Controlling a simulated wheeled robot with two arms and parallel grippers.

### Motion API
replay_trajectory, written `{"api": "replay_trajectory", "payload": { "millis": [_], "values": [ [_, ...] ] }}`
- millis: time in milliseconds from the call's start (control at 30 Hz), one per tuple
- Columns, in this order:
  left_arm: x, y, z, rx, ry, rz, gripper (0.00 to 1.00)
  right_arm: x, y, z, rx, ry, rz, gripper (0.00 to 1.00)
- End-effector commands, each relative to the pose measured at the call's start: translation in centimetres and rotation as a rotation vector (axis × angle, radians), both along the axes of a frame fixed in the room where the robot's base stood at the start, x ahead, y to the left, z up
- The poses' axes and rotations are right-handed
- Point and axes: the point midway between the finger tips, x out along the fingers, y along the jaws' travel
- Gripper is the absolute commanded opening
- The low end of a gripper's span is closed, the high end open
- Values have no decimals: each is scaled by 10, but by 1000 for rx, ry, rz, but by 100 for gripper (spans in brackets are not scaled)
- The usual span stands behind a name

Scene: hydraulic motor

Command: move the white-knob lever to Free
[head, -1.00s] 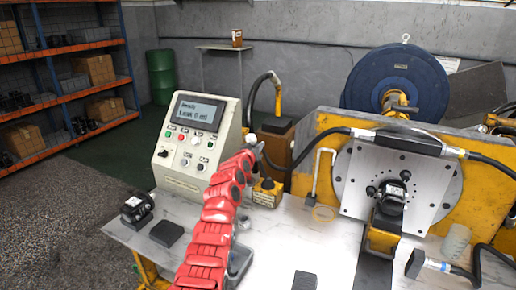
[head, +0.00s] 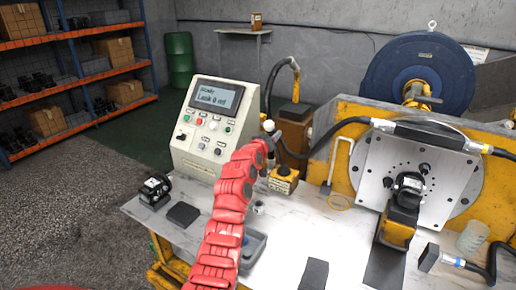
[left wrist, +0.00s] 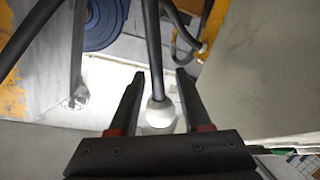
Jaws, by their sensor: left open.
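The white-knob lever has a round white knob (head: 268,125) at the top of a dark rod, above a yellow valve block (head: 284,182) on the bench. In the left wrist view the white knob (left wrist: 160,112) sits between the two dark fingers of my left gripper (left wrist: 160,82), with the dark rod running away from it. The fingers stand apart on either side and do not look closed on it. In the head view my red left arm reaches up to the lever, and the left gripper (head: 269,145) is small and partly hidden there. My right gripper is not in view.
A control console (head: 213,125) with a lit screen stands left of the lever. A hose (head: 335,132) runs close on the right to the metal plate (head: 412,178). A black pad (head: 183,214) and a small motor (head: 155,190) lie at the bench's left.

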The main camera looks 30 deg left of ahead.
Motion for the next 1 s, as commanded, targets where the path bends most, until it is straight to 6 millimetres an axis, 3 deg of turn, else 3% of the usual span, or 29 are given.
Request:
{"api": "replay_trajectory", "payload": {
  "millis": [700, 1000],
  "values": [
    [-107, -12, 15, 1, 0, 1, 48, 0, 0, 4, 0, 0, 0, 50],
    [-135, -15, 20, -1, 0, 1, 48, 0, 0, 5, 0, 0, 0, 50]
  ]
}}
